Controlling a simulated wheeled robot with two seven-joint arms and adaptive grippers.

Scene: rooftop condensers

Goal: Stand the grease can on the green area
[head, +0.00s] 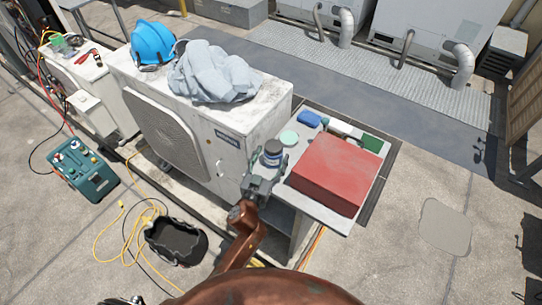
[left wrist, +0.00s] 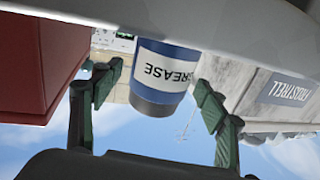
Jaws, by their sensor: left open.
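The grease can (head: 272,152) is dark with a pale label and stands upright near the left edge of a grey table. In the left wrist view, which is upside down, the blue can (left wrist: 165,75) shows its GREASE label. My left gripper (head: 262,172) is at the near side of the can. Its open fingers (left wrist: 158,90) are to either side of the can, with gaps visible. A dark green rectangle (head: 371,143) lies at the table's back right corner. A pale green disc (head: 290,138) lies behind the can. My right gripper is not in view.
A large red box (head: 335,173) fills much of the table (head: 318,215), right of the can. A blue item (head: 309,119) and a white item (head: 345,129) lie along the back edge. A white condenser (head: 235,140) with a grey cloth stands close on the left.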

